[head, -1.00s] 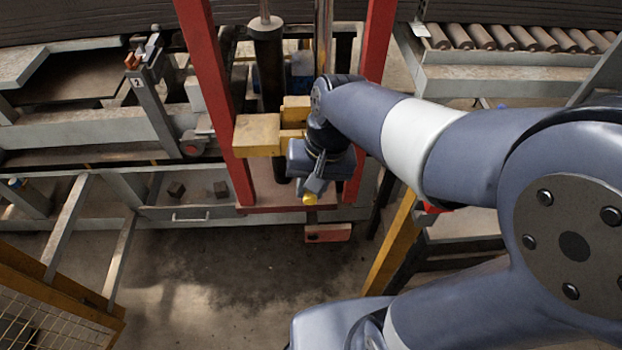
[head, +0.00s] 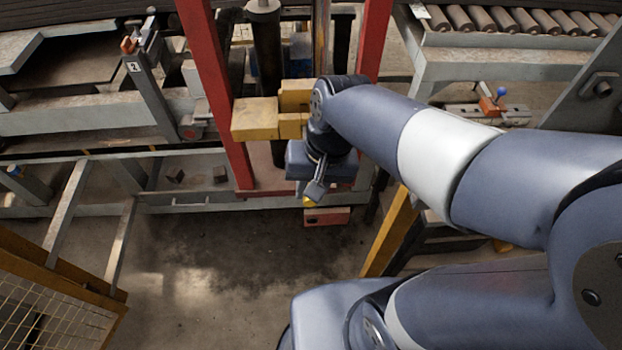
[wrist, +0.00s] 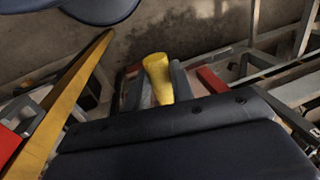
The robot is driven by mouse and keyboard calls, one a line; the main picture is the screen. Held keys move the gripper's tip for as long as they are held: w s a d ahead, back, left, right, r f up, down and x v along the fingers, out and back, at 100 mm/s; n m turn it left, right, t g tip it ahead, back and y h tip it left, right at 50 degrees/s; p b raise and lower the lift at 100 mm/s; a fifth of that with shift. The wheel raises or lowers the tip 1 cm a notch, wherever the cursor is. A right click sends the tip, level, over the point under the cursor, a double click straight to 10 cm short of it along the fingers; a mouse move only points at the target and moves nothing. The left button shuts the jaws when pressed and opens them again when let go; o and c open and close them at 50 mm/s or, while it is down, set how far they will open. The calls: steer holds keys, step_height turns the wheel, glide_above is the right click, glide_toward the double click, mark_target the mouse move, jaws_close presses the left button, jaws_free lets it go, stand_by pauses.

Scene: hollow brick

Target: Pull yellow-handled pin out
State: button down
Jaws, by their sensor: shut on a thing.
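The yellow handle (wrist: 158,77) of the pin stands between the two jaws of my gripper (wrist: 160,92) in the wrist view, and the jaws are shut on it. In the head view only a small bit of the yellow handle (head: 308,202) shows below my gripper (head: 314,190), at the front of the red frame (head: 212,85). The pin's shaft is hidden in both views, so I cannot tell how deep it sits.
Yellow blocks (head: 255,119) sit just left of my wrist, between the red posts. A red block (head: 326,218) lies low in front of the frame. A yellow post (head: 388,240) stands to the right. The floor (head: 230,270) in front is clear.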

steer(key=shift+s+p, duration=0.35)
steer(key=shift+s, duration=1.6)
steer(key=s+p, duration=0.1)
steer(key=s, duration=0.3)
steer(key=shift+a, duration=0.15)
